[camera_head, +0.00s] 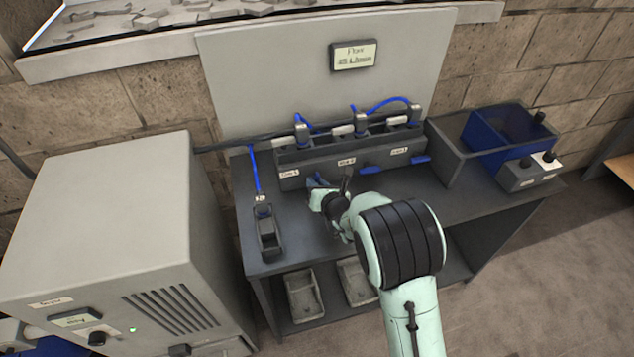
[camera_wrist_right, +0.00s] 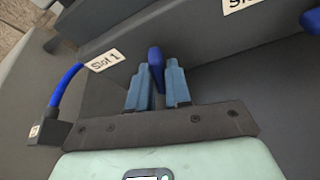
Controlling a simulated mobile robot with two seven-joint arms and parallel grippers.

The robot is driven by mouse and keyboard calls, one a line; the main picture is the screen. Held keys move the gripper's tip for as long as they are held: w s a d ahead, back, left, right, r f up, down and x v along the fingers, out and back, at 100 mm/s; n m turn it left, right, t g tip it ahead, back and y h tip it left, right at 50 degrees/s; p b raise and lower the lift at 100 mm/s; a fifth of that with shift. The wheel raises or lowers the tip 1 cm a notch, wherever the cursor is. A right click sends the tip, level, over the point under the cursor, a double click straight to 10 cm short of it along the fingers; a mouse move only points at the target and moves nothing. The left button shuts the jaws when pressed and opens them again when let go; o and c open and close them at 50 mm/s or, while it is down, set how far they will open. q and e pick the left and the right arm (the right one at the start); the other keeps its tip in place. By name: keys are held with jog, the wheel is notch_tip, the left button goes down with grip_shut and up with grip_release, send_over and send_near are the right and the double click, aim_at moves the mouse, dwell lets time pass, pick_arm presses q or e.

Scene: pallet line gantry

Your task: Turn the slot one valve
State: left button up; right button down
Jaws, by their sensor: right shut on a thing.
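The slot one valve has a dark blue handle (camera_wrist_right: 156,62), just right of the "Slot 1" label (camera_wrist_right: 104,61) in the right wrist view. My right gripper (camera_wrist_right: 158,86) has its two blue-grey fingers on either side of the handle and is shut on it. In the head view my right gripper (camera_head: 317,183) reaches the front of the slotted rack (camera_head: 320,158), next to the leftmost label (camera_head: 289,173). The gripper mostly hides the handle there. My left gripper does not show.
Two more blue handles (camera_head: 370,169) (camera_head: 421,160) show on the rack front. A dark holder with a blue hose (camera_head: 267,236) stands on the bench at left. A blue bin (camera_head: 490,140) and a control box (camera_head: 528,172) stand at right. A grey cabinet (camera_head: 110,230) borders the left.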

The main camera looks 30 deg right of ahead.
jog(key=shift+w+a+n+h, duration=0.1)
jog(key=shift+a+n+h, duration=0.15)
jog(key=shift+n, duration=0.25)
jog(key=shift+n+h+b, duration=0.35)
jog(key=shift+n+b, duration=0.15)
jog(key=shift+b, duration=0.4)
jog(key=shift+d+b, duration=0.1)
jog(key=shift+b, duration=0.25)
jog(key=c, duration=1.1)
grip_release()
jog(key=p+v, duration=0.1)
jog(key=v, duration=0.5)
jog(key=p+v, duration=0.2)
jog(key=v, duration=0.5)
jog(key=shift+a+r, duration=0.15)
jog(key=shift+a, duration=0.1)
